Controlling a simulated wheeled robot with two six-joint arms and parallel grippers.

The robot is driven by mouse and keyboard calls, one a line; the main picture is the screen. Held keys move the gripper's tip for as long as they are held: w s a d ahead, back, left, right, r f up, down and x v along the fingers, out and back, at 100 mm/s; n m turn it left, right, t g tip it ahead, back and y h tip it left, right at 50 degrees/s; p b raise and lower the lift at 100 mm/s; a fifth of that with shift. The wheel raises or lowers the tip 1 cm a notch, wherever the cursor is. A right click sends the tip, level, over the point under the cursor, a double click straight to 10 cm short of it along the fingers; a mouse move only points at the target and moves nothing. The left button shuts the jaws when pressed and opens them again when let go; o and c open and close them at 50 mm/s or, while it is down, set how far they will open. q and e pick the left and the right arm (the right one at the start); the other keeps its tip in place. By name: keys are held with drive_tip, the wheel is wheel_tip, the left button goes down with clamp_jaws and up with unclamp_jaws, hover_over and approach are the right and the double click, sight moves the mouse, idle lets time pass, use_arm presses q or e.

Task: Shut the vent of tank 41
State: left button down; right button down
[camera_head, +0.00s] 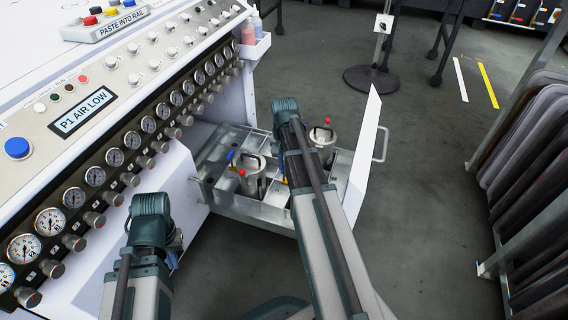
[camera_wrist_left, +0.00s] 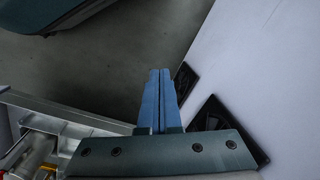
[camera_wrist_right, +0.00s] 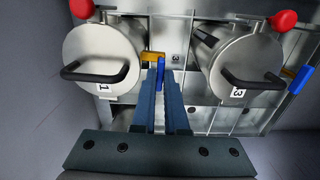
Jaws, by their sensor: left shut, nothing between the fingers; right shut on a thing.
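Two steel tanks with red knobs and black handles stand in an open metal drawer (camera_head: 225,203). In the right wrist view, the left tank (camera_wrist_right: 115,52) has a plate with a 1 and the right tank (camera_wrist_right: 240,60) a 3; I cannot read 41. A blue lever (camera_wrist_right: 160,72) with a yellow part is between them, and another blue lever (camera_wrist_right: 301,79) is at right. My right gripper (camera_wrist_right: 165,76) is shut on the middle blue lever; the arm hides this in the head view. My left gripper (camera_wrist_left: 160,75) is shut and empty beside the white cabinet (camera_wrist_left: 275,75).
A gauge panel (camera_head: 130,110) with knobs and a display reading P1 AIR LOW runs along the left. The drawer's white front (camera_head: 362,145) stands on its right. A round-based stand (camera_head: 372,78) is behind, and a rack (camera_head: 525,150) is at right. Floor between is clear.

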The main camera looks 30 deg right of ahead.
drive_tip(key=c, duration=0.9)
unclamp_jaws()
drive_tip(key=shift+c, duration=0.2)
drive_tip(key=shift+r, duration=0.1)
wheel_tip(320, 180, up, 14)
drive_tip(key=p, duration=1.3)
drive_tip(key=shift+f+p, duration=0.2)
drive_tip(key=shift+p, duration=0.2)
drive_tip(key=shift+s, duration=0.1)
